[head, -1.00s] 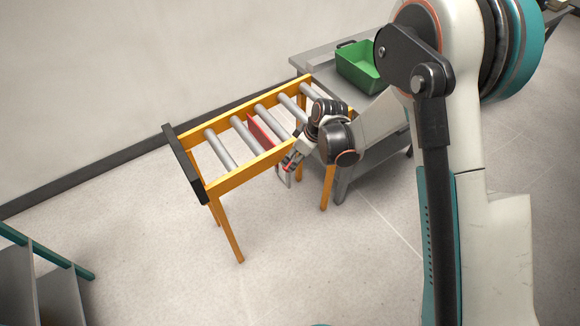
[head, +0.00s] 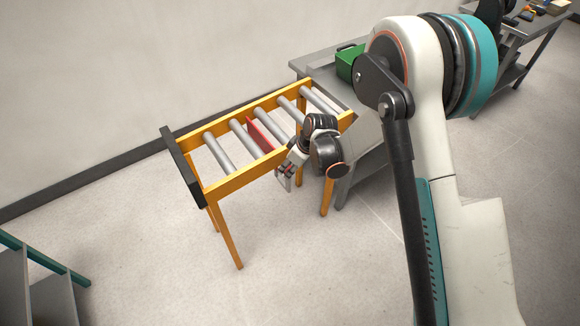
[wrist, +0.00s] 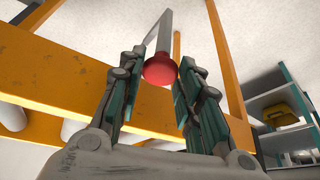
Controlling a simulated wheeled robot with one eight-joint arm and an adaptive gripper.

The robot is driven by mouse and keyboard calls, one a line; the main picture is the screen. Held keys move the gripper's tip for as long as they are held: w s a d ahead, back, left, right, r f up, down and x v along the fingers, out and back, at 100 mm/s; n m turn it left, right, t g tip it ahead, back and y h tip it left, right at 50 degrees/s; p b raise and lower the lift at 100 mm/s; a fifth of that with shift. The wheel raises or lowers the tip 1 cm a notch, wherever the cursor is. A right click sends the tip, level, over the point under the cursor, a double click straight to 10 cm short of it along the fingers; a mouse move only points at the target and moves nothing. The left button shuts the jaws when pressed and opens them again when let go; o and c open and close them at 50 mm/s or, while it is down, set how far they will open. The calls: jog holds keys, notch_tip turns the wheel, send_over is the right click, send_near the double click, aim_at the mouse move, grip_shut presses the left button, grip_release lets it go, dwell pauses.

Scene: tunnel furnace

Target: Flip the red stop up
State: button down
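The red stop (head: 260,134) is a flat red plate set between two rollers of the orange roller conveyor (head: 238,181). In the wrist view a round red knob (wrist: 161,68) sits on the end of a grey lever (wrist: 158,32) beside the orange rail. My gripper (head: 285,173) is at the near side of the conveyor, just outside the rail. In the wrist view its two fingers (wrist: 161,72) stand on either side of the knob, which fills the gap at their tips. The lever's pivot is hidden.
A grey table (head: 342,193) adjoins the conveyor's right end, with a green bin (head: 350,62) on it, partly hidden by my arm. A black end plate (head: 183,167) closes the conveyor's left end. A shelf stands at lower left. The floor in front is clear.

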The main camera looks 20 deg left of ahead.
notch_tip(320, 180, up, 10)
jog(key=p, duration=0.4)
jog(key=shift+p, duration=0.3)
jog(key=shift+w+a, duration=0.1)
jog(key=c, duration=1.2)
grip_release()
jog(key=shift+o, duration=0.2)
jog(key=v, duration=1.2)
